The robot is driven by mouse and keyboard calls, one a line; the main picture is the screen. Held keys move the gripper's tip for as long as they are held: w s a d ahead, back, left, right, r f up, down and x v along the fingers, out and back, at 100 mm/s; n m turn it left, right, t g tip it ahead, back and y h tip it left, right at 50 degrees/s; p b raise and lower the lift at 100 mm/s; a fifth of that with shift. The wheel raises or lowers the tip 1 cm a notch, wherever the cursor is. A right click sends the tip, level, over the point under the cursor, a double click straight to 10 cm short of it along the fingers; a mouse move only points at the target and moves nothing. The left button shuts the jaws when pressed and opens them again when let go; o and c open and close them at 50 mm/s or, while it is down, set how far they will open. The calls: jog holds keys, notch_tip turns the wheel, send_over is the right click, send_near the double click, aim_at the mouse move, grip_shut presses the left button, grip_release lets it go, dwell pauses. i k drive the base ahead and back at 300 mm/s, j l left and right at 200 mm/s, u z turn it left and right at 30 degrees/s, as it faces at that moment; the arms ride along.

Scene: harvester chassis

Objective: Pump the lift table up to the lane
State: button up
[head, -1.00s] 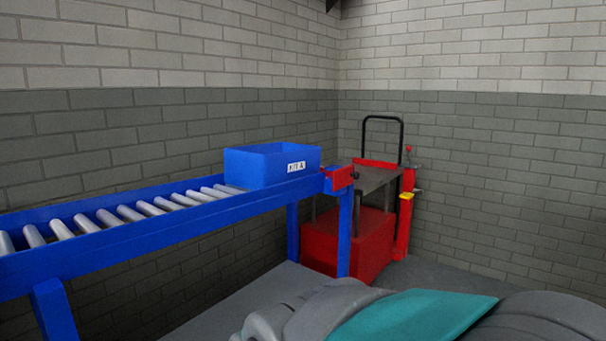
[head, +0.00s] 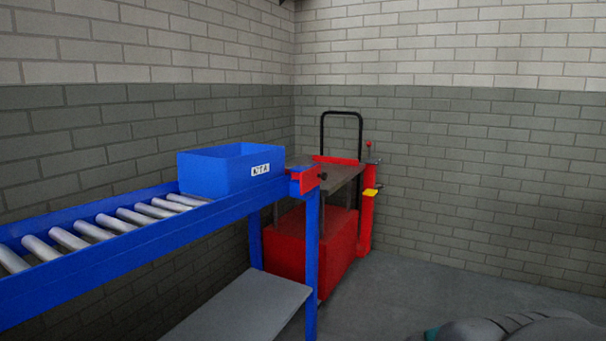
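The lift table stands in the far corner past the lane's end. It has a grey top (head: 340,175), a red base (head: 310,245) and a black push handle (head: 342,118). A red post (head: 367,215) with a yellow pedal (head: 371,192) and a small red-knobbed lever (head: 368,145) is on its right side. The lane is a blue roller conveyor (head: 120,258). The grey top looks close to the lane's end height; I cannot tell if they are level. My gripper is not in view; only part of my arm shows at the bottom right.
A blue bin (head: 230,170) with a white label sits on the rollers near the lane's end. A red stop (head: 305,179) is at that end. A grey shelf (head: 240,308) lies low beneath the lane. Brick walls close the corner. Grey floor (head: 420,285) is open right of the table.

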aim_at(369, 192)
jog(key=i+l+z, duration=0.1)
jog(key=i+l, duration=0.2)
jog(key=i, duration=0.25)
jog(key=i+l, duration=0.25)
jog(key=i, duration=0.35)
jog(key=i+l+z, duration=0.15)
jog(key=i+l, duration=0.15)
jog(key=i, duration=0.25)
jog(key=i+l, duration=0.2)
jog(key=i, duration=0.4)
jog(key=i+l+z, duration=0.15)
jog(key=i, duration=0.45)
